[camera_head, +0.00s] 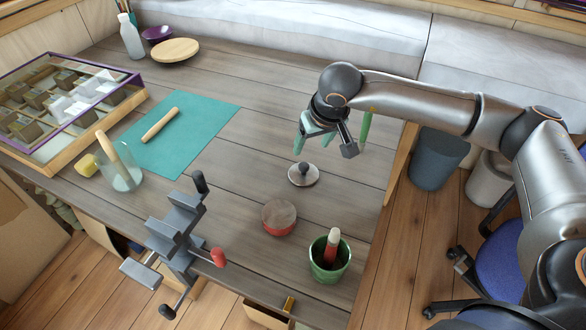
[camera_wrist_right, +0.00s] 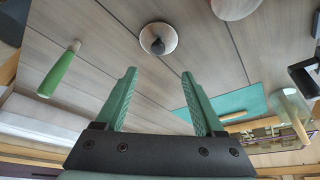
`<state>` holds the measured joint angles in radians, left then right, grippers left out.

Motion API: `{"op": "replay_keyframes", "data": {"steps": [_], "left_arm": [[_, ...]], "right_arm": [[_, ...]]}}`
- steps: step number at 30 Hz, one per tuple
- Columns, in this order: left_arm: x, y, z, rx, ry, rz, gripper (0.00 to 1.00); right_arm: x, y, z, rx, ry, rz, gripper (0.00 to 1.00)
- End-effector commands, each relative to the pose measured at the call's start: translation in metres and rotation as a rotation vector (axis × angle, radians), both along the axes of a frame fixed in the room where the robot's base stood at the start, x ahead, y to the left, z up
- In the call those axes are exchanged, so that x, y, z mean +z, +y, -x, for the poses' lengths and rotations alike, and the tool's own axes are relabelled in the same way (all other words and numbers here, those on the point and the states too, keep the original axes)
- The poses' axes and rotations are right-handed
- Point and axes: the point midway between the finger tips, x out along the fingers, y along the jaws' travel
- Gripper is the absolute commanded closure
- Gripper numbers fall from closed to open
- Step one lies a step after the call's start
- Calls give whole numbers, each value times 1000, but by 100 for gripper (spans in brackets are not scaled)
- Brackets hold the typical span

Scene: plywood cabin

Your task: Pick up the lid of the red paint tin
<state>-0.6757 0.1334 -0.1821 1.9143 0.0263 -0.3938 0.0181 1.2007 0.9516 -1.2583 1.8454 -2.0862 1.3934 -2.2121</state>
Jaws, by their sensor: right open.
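The red paint tin (camera_head: 279,218) stands on the plank table, with a brownish round top. A round lid (camera_head: 303,174) with a dark central knob lies flat on the table behind it, apart from the tin. In the right wrist view the lid (camera_wrist_right: 158,39) shows at the top centre, beyond the fingertips, with the tin (camera_wrist_right: 235,6) cut off at the top edge. My right gripper (camera_head: 313,143) is open and empty, above and behind the lid. Its green fingers (camera_wrist_right: 158,75) show with nothing between them. My left gripper is not in view.
A green pot (camera_head: 330,260) with a red-handled tool stands near the front right. A grey clamp (camera_head: 175,235) stands front left. A green handle (camera_head: 365,128) is partly behind my right arm. A glass jar (camera_head: 122,175) and teal mat (camera_head: 180,135) lie left. The table around the lid is clear.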

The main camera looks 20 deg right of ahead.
Motion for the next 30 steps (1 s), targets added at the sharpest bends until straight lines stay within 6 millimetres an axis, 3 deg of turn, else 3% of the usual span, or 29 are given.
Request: {"op": "replay_keyframes", "data": {"steps": [10,30], "left_arm": [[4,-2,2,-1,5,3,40],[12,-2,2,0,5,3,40]], "right_arm": [[-53,-1,-21,0,5,1,30],[-115,-6,-45,0,1,0,30]]}}
